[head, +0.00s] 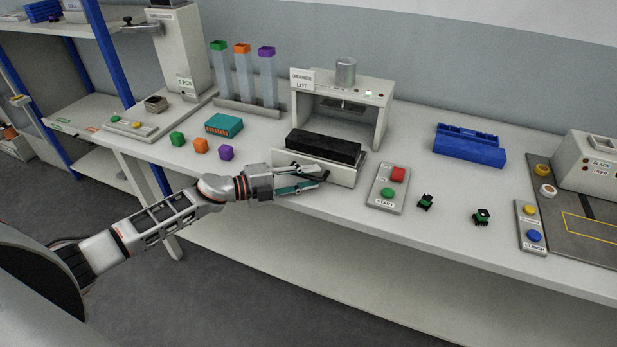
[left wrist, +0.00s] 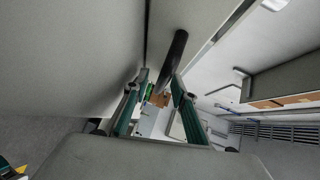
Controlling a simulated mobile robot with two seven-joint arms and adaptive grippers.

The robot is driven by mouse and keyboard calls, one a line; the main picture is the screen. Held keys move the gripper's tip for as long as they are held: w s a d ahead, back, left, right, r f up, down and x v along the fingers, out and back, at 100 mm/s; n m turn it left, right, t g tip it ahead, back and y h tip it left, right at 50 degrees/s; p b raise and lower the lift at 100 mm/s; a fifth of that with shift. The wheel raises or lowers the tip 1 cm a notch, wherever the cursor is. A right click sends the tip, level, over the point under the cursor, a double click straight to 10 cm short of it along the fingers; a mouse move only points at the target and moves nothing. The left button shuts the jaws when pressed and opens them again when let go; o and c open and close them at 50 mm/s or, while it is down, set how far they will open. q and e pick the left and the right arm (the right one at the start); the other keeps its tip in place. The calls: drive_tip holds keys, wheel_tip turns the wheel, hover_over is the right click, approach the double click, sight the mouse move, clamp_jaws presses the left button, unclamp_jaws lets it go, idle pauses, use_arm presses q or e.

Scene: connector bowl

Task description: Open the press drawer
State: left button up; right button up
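The press (head: 379,100) is a light grey housing with an "ORANGE LOT" sign, standing on the bench. Its drawer (head: 345,176) is a pale tray that sits forward of the housing, with a long black block (head: 323,147) on it. My left gripper (head: 318,178) is at the drawer's front face, its teal-padded fingers apart. In the left wrist view, a dark round bar (left wrist: 173,58), which looks like the drawer handle, lies between and just beyond the open fingertips (left wrist: 160,82). I cannot tell whether they touch it. My right gripper is not in view.
A button box (head: 388,189) with red and green buttons stands right of the drawer, near small green-black connectors (head: 425,202). Coloured cubes (head: 200,146) and a teal block (head: 224,124) lie left. A blue holder (head: 470,146) sits right. Open floor lies before the bench.

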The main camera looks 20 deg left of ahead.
use_arm(q)
drive_tip(key=v, duration=1.2)
drive_tip(key=shift+d, duration=0.1)
drive_tip(key=s+d+f+n+y, duration=0.4)
drive_tip(key=s+d+f+n, duration=0.2)
drive_tip(key=s+f+n, duration=0.4)
drive_tip(key=s+d+f+n+y, duration=0.5)
drive_tip(key=s+d+f+n, duration=0.1)
drive_tip(key=s+f+n, duration=0.5)
drive_tip(key=shift+s+f+n, duration=0.3)
drive_tip(key=shift+s+f, duration=0.2)
drive_tip(key=shift+f, duration=0.3)
idle(0.5)
